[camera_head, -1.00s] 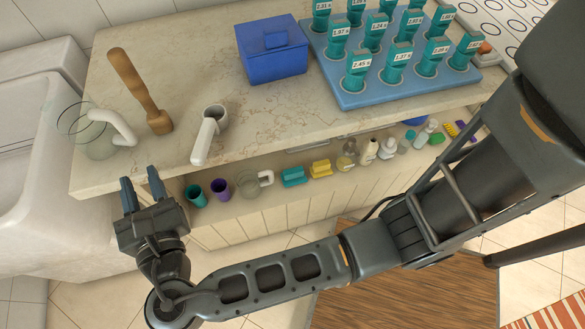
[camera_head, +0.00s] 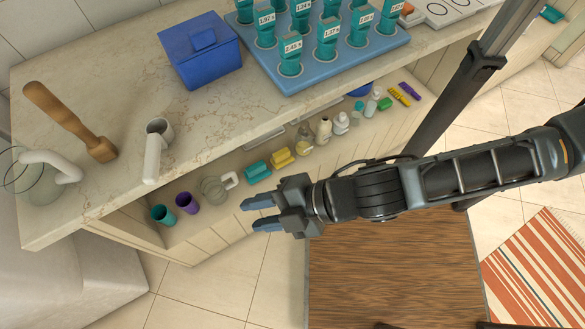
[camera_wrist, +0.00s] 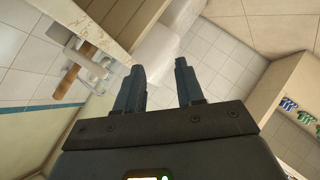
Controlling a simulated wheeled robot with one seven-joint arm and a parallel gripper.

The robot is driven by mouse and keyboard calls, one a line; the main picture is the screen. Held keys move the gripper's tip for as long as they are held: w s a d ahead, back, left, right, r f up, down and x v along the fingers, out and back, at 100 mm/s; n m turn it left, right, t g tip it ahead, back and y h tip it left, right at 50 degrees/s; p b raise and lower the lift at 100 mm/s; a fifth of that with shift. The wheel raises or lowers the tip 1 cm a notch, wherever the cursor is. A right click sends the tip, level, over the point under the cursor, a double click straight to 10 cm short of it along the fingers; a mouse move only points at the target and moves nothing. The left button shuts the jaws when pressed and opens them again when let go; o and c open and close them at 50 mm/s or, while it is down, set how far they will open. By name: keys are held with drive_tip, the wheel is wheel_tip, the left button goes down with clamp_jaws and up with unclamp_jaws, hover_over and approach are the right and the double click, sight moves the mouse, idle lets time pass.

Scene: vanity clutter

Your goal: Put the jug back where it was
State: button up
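A clear glass jug with a white handle (camera_head: 66,166) stands on the left end of the stone counter. A second clear jug with a white handle (camera_head: 216,189) stands on the open shelf below, between a purple cup and a teal item. The task's wording does not show which jug is meant. My gripper (camera_head: 257,214) is open and empty, in front of the shelf and to the right of the lower jug, pointing left. In the wrist view its two fingers (camera_wrist: 158,70) stand apart with nothing between them.
A wooden pestle-like tool (camera_head: 75,124) and a white-handled cup (camera_head: 155,150) are on the counter. Behind them are a blue box (camera_head: 200,52) and a blue tray (camera_head: 345,72) of teal pieces. The shelf holds teal (camera_head: 163,214) and purple (camera_head: 187,202) cups and several bottles.

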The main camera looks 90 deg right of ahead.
drive_tip(key=s+d+r+m+t, duration=0.1)
drive_tip(key=s+r+m+t, duration=0.2)
drive_tip(key=s+r+m, duration=0.3)
wheel_tip(320, 180, up, 7)
drive_tip(key=m, duration=0.5)
drive_tip(key=shift+s+d+r, duration=0.15)
